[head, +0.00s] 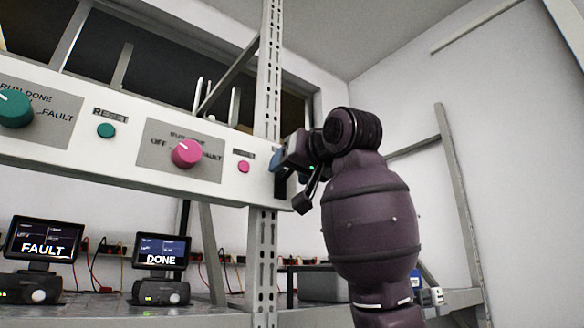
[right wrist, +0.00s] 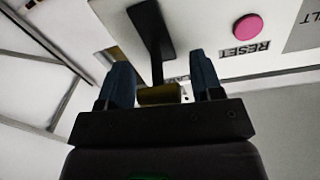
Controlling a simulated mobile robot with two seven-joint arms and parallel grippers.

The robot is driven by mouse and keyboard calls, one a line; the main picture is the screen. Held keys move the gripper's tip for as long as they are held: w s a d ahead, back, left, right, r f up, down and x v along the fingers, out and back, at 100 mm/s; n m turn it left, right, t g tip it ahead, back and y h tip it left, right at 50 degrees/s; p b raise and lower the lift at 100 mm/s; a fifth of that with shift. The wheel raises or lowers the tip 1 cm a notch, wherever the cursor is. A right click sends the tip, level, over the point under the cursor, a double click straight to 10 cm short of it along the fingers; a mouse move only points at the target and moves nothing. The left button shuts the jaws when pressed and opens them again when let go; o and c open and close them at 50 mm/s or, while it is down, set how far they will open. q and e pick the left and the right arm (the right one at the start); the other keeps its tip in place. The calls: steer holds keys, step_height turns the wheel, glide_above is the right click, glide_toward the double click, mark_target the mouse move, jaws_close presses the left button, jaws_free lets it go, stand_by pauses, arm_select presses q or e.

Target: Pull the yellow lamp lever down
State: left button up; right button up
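The lamp lever shows in the right wrist view as a dark stem with a dull yellow grip (right wrist: 160,94) at its end, against the white panel. My right gripper (right wrist: 162,84) has its two blue fingers apart, one on each side of the yellow grip. A narrow gap seems to show on either side, and I cannot tell if either finger touches it. In the head view my right gripper (head: 287,180) is at the right end of the white panel (head: 215,190), and it and my arm hide the lever. My left gripper is not in view.
A pink reset button (head: 244,167) and a pink knob (head: 186,153) sit on the panel left of my gripper. A green button (head: 106,131) and green knob (head: 14,108) are farther left. A perforated rack post (head: 264,265) stands close by. Screens below read FAULT (head: 43,240) and DONE (head: 162,251).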

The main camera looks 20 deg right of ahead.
steer(key=c, duration=0.4)
